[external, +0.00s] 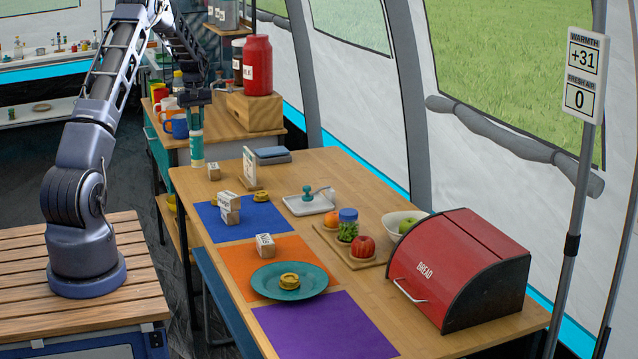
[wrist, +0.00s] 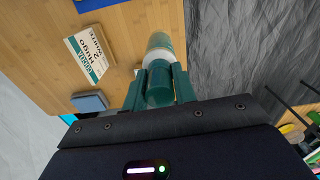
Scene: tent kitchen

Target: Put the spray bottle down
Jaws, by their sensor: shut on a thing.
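The spray bottle (external: 197,148), teal with a pale band, is upright at the far left end of the wooden table (external: 340,180) in the external view. My gripper (external: 196,104) is shut on its upper part from above. In the wrist view the bottle (wrist: 158,62) lies between the two fingers of my gripper (wrist: 160,88), close to the table's edge, with grey floor beyond. I cannot tell whether its base touches the tabletop.
A small labelled block (external: 214,171) and a standing card (external: 250,168) are near the bottle. Blue (external: 215,226), orange (external: 315,256) and purple (external: 335,330) mats lie along the table. A red bread box (external: 460,265) stands at the near right. Mugs (external: 177,126) stand on the counter behind.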

